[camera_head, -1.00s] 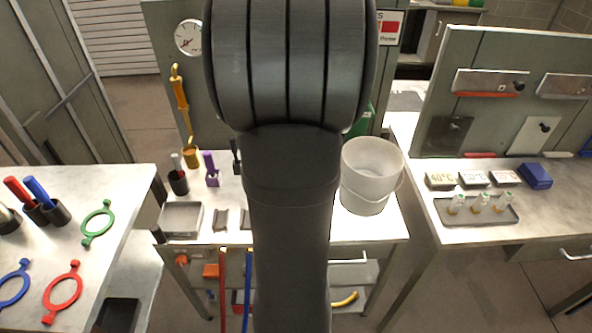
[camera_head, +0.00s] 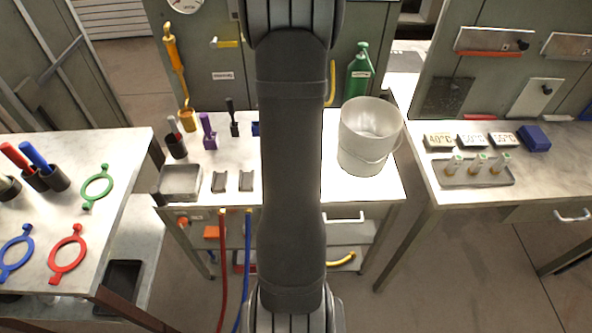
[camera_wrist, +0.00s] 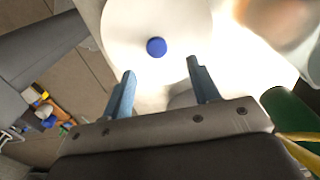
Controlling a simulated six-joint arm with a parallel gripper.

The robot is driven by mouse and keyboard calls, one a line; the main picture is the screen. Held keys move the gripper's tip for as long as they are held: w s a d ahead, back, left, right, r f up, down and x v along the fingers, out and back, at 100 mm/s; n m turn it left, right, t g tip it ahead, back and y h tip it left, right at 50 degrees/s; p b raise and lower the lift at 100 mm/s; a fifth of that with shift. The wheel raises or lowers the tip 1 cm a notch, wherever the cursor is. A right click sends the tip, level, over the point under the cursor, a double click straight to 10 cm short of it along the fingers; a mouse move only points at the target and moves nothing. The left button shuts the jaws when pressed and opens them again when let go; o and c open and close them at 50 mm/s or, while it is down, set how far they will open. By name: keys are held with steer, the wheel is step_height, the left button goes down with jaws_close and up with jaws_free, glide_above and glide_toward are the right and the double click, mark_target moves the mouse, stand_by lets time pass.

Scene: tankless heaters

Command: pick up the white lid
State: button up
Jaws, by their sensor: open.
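The white lid (camera_wrist: 132,22) shows in the wrist view as a round white disc with a blue knob (camera_wrist: 156,47) on it. Its top part runs out of the frame. My gripper (camera_wrist: 161,65) is open and empty, with its two blue-grey fingers apart below the knob in the picture. The knob appears between the lines of the fingers and beyond their tips; I cannot tell the exact distance. In the head view my arm covers the middle of the workbench, and I make out neither the lid nor the gripper there.
A white bucket (camera_head: 366,150) stands right of my arm on the middle bench, with a green bottle (camera_head: 358,72) behind it. A metal tray (camera_head: 181,182) and a purple holder (camera_head: 208,132) stand on the left. A tray of vials (camera_head: 475,170) lies on the right table.

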steer(key=f, duration=0.7)
steer(key=shift+s+f, duration=0.25)
jaws_close()
